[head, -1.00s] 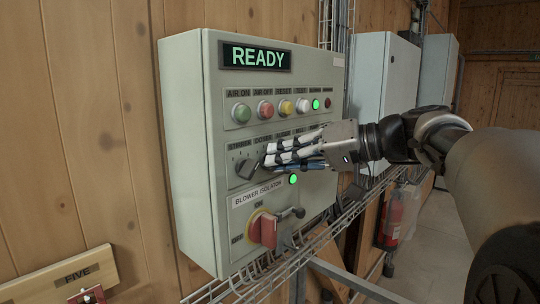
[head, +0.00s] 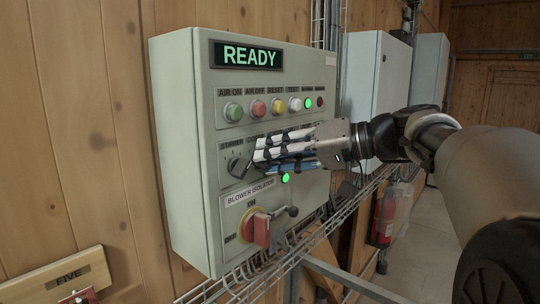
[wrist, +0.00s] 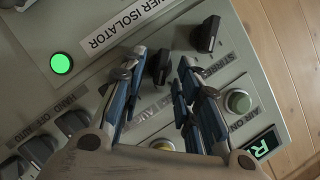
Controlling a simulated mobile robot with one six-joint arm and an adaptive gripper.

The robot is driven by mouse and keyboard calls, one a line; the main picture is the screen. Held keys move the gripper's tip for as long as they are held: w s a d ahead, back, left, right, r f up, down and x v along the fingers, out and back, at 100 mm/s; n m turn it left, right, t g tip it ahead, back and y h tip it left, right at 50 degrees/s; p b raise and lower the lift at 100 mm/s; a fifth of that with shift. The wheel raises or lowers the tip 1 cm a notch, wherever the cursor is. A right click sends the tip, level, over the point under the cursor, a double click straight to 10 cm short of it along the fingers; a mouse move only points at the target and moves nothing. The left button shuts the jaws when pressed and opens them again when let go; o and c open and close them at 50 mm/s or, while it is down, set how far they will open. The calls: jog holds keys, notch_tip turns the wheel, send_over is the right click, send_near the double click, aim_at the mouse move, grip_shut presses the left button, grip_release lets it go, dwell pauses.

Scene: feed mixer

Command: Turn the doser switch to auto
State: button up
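The doser switch (wrist: 160,66) is a black rotary knob on the grey panel, seen between my fingers in the wrist view. In the head view my fingers hide it, and its label is mostly covered. My gripper (wrist: 160,70) is open, with one fingertip on each side of the knob; the left finger looks closer to it. I cannot tell whether either touches, or which position the knob points to. In the head view my gripper (head: 258,158) reaches in from the right against the switch row. The stirrer switch (head: 238,166) sits just left of my fingertips, and in the wrist view (wrist: 207,34) outside the right finger.
The control box (head: 185,120) reads READY. A row of buttons (head: 256,108) lies above my fingers. A lit green lamp (head: 285,178) and the red blower isolator handle (head: 262,230) are below. More black switches (wrist: 73,121) lie beyond my left finger. A wire cable tray (head: 290,255) runs underneath.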

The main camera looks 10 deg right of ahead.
jog(key=v, duration=1.2)
